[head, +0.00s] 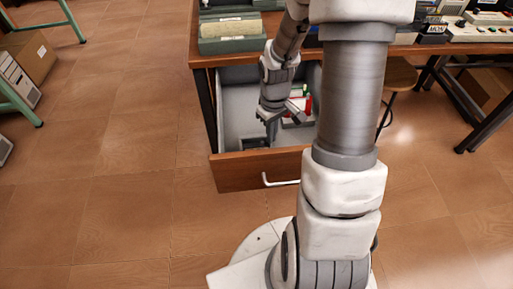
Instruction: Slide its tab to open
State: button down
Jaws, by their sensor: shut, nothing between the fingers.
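A wooden-fronted drawer (232,172) with a grey inside stands pulled out from under the desk. My gripper (271,136) points down into the drawer, shut and empty. A small dark item (254,143) lies on the drawer floor beside or under the fingertips; I cannot tell whether they touch it. A red item (309,104) and a green one (304,90) are further back on the right in the drawer. No tab can be made out at this size, and my arm hides the drawer's right part.
The desk top (215,60) above the drawer holds green boxes (229,37) on the left and devices (482,28) on the right. A stool (401,74) is right of the drawer. A cardboard box (30,55) is far left. The floor left of the drawer is clear.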

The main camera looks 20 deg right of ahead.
notch_tip(320, 180, up, 6)
jog(key=p, duration=0.5)
jog(key=shift+r, duration=0.15)
jog(key=s+a+r+m+t+h, duration=0.1)
jog(key=s+a+r, duration=0.1)
jog(key=r, duration=0.6)
jog(key=s+a+r+t, duration=0.1)
jog(key=a+r+t, duration=0.15)
jog(key=r, duration=0.55)
jog(key=s+a+r+m+t+y, duration=0.1)
jog(key=s+a+r+m+t, duration=0.1)
jog(key=s+a+r, duration=0.5)
notch_tip(320, 180, up, 16)
jog(key=s+d+p, duration=0.1)
jog(key=s+p, duration=0.1)
jog(key=p, duration=1.1)
jog(key=shift+s+d+p, duration=0.3)
jog(key=shift+p, duration=0.1)
